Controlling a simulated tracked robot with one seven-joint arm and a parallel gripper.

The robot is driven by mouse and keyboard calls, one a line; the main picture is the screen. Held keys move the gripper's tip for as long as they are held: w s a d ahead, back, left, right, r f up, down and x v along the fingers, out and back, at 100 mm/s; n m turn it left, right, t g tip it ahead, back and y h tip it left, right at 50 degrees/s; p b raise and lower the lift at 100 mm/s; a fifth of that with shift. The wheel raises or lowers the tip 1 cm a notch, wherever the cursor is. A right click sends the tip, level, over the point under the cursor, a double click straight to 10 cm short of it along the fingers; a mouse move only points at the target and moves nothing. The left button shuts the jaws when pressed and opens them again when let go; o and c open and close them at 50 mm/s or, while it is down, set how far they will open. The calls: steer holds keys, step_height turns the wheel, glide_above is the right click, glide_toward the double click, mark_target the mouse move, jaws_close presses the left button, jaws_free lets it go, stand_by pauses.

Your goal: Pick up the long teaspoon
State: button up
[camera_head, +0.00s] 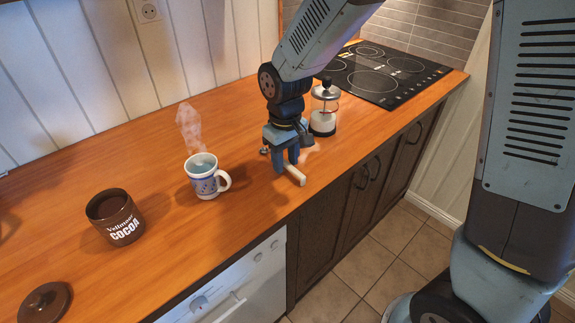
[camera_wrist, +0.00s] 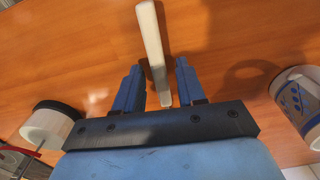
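A long cream-coloured bar (camera_head: 295,174), which looks like the teaspoon's handle, lies low at the counter's front edge. In the wrist view this handle (camera_wrist: 151,35) runs from the top edge down between my fingers. No spoon bowl can be made out. My gripper (camera_head: 286,164) points down over the handle near the front of the counter. In the wrist view my gripper (camera_wrist: 158,66) is open, with one blue finger on each side of the handle. A gap shows between the handle and each finger.
A steaming mug (camera_head: 204,184) stands left of my gripper, with a brown cocoa tin (camera_head: 118,228) and dark lid (camera_head: 47,301) farther left. Wooden counter (camera_head: 150,160) behind the mug is clear.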

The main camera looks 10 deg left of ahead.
jaws_close()
stand_by(0.5)
